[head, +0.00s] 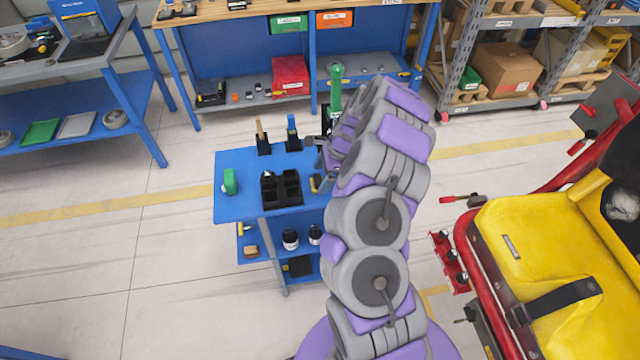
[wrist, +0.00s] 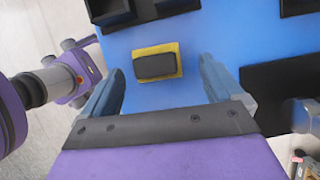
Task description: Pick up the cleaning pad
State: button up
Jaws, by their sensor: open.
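The cleaning pad, a dark grey block on a yellow base (wrist: 176,74), lies flat on the blue cart top in the wrist view. In the head view a small yellow edge of it (head: 314,185) shows beside the black tray, partly hidden by my arm. My gripper (wrist: 160,66) is open and empty, pointing down at the cart top. Its two blue-grey fingers stand on either side of the pad in the picture, apart from it. In the head view my arm covers most of the gripper.
A workbench (head: 250,100) stands behind. A yellow-seated coaster car (head: 520,240) is at the right. The floor left of the cart is clear.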

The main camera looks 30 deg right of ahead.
jog(key=shift+w+a+f, duration=0.15)
jog(key=shift+a+f, duration=0.8)
jog(key=shift+a, duration=0.2)
jog(key=shift+d, duration=0.5)
jog(key=c, duration=0.4)
jog(key=shift+d, duration=0.15)
jog(key=shift+c, duration=1.4)
jog(key=shift+a, duration=0.5)
jog(key=c, duration=0.5)
